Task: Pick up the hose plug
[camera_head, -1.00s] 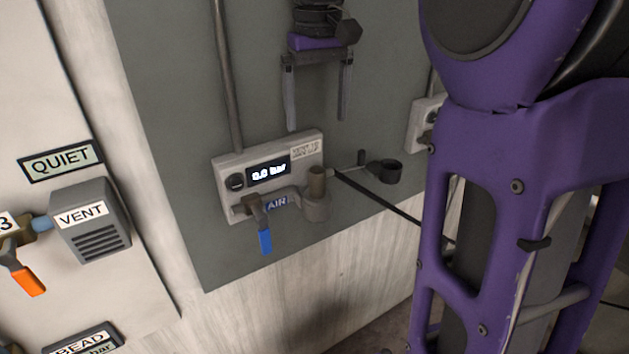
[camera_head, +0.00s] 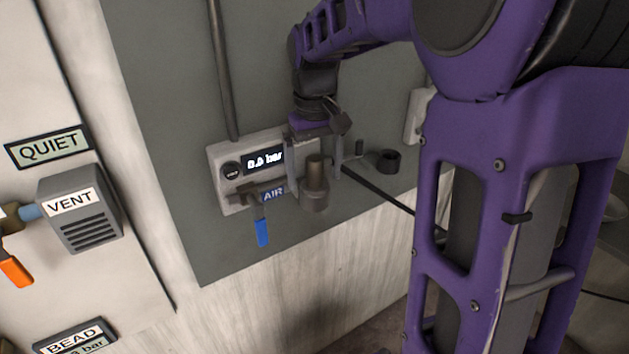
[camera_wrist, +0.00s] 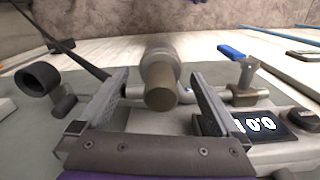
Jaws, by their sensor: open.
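The hose plug (camera_head: 316,178) looks like an upright brownish-grey cylinder on a wider collar, in front of the panel below the gauge. In the wrist view the plug (camera_wrist: 161,92) shows in the middle, end towards the camera. My gripper (camera_head: 315,186) has come down from above, one finger on each side of the plug. In the wrist view my gripper (camera_wrist: 158,76) is open, with visible gaps between the plug and both fingers. The lower part of the plug is partly hidden.
The gauge box (camera_head: 228,170) with its lit display is close behind my gripper. A blue-handled valve (camera_head: 262,232) is at the left. A black ring holder (camera_head: 388,161) and a dark hose (camera_head: 385,195) are at the right. The vent box (camera_head: 80,215) is farther left.

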